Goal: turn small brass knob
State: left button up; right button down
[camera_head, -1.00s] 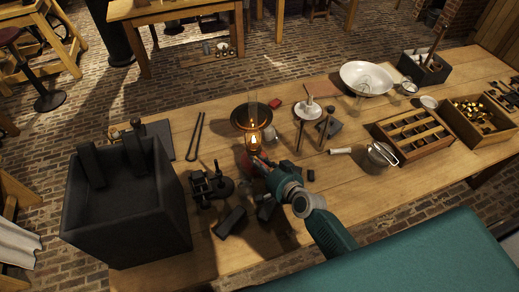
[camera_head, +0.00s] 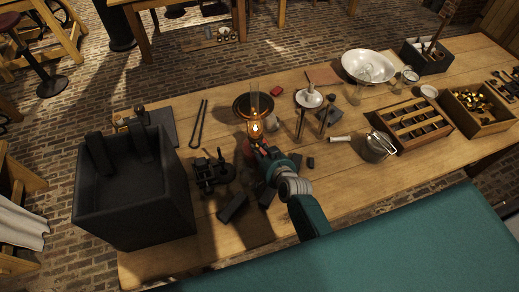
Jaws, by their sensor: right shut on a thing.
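A lit oil lamp (camera_head: 255,128) with a glowing flame and a clear glass chimney stands on the wooden table (camera_head: 372,192), left of the middle of the view. My right gripper (camera_head: 257,149) reaches in from below and is shut at the lamp's near side, just under the flame. It is shut on the small brass knob, which is too small and too covered by the fingers to make out. My left gripper is not in view.
A large black open box (camera_head: 135,200) stands at the table's left. A dark stand (camera_head: 213,172) and dark blocks (camera_head: 233,207) lie close to my right gripper. A metal pot (camera_head: 378,147), a compartment tray (camera_head: 418,127) and a white bowl (camera_head: 366,66) are to the right.

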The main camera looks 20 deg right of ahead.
jog(key=c, duration=1.7)
grip_release()
jog(key=shift+o, duration=0.2)
jog(key=v, duration=1.2)
